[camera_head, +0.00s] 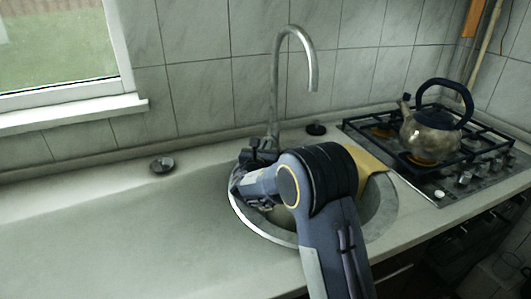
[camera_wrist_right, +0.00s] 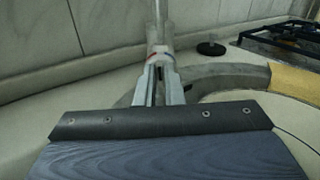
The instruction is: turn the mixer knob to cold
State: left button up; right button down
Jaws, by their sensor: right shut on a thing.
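The mixer tap (camera_head: 275,85) stands behind the round sink, with a tall curved grey spout. Its lower column shows in the right wrist view (camera_wrist_right: 160,18). The mixer knob (camera_wrist_right: 160,50) sits at the foot of the column, with a small red mark on its left. My right gripper (camera_head: 264,148) is at the tap's base and hides the knob in the head view. In the right wrist view its two fingers (camera_wrist_right: 160,72) reach forward and are shut on the knob. Most of the knob is hidden between the fingertips. My left gripper is not in view.
The round sink (camera_head: 240,215) lies under my right arm, with a yellow piece (camera_head: 371,163) at its right. A gas hob (camera_head: 395,165) with a kettle (camera_head: 428,138) stands at right.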

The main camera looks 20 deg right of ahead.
jog(key=shift+s+d+f+m+b, duration=0.15)
jog(key=shift+m+b, duration=2.1)
jog(key=shift+b, duration=1.15)
jog(key=shift+s+d+f+m+b, duration=0.1)
jog(key=shift+d+m+b, duration=0.05)
jog(key=shift+m+b, duration=2.65)
jog(key=shift+r+n+b, duration=0.1)
jog(key=shift+n+b, duration=0.35)
jog(key=shift+b, duration=0.15)
jog(key=c, duration=1.5)
grip_release()
jog(key=shift+c, duration=0.2)
jog(key=v, duration=0.7)
jog(key=shift+s+a, duration=0.25)
jog(key=shift+s, duration=0.1)
